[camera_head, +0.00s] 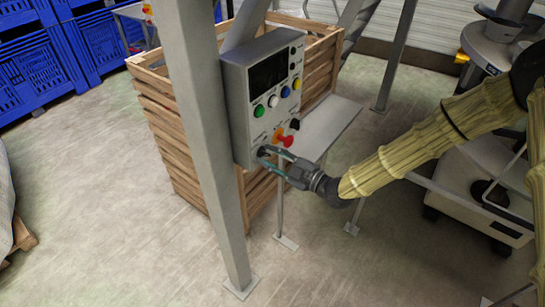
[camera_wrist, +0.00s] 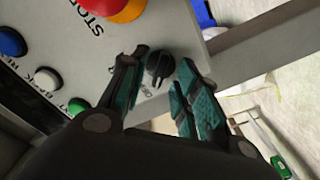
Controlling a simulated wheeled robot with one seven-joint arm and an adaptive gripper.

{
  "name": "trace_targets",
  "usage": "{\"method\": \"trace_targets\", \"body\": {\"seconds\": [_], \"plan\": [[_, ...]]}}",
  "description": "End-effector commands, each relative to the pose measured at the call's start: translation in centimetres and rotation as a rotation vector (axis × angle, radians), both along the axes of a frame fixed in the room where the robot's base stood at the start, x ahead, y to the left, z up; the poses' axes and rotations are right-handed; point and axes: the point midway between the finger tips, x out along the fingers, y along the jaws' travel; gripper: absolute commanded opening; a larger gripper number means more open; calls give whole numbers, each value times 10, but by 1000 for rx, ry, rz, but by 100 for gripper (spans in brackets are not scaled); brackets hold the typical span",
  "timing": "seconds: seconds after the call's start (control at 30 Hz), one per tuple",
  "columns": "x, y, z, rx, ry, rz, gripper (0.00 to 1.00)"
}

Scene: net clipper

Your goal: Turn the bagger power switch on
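The bagger control box (camera_head: 238,108) is a grey panel on a metal post. A black rotary switch (camera_wrist: 159,66) sits low on the panel, with small lettering beside it that I cannot read fully. My gripper (camera_wrist: 157,75) is open, with one teal-padded finger on each side of the switch. A gap shows between the switch and the fingers, though I cannot tell the depth exactly. In the head view my gripper (camera_head: 264,153) reaches the panel's lower edge from the right, and its fingertips largely hide the switch there.
A red stop button on a yellow base (camera_wrist: 125,8) is close to the switch. Blue, white and green buttons (camera_wrist: 78,106) lie to the left. A wooden crate (camera_head: 170,135) stands behind the post (camera_head: 215,160), and a grey shelf (camera_head: 328,125) is right of the box.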

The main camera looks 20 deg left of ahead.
Motion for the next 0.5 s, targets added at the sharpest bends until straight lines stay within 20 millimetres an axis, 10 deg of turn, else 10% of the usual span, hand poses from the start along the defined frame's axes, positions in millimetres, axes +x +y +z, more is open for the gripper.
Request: {"method": "trace_targets", "body": {"seconds": [0.2, 0.5], "plan": [[0, 0, 0, 0, 0, 0, 0], [0, 0, -1, 3, 9, 0, 0]]}}
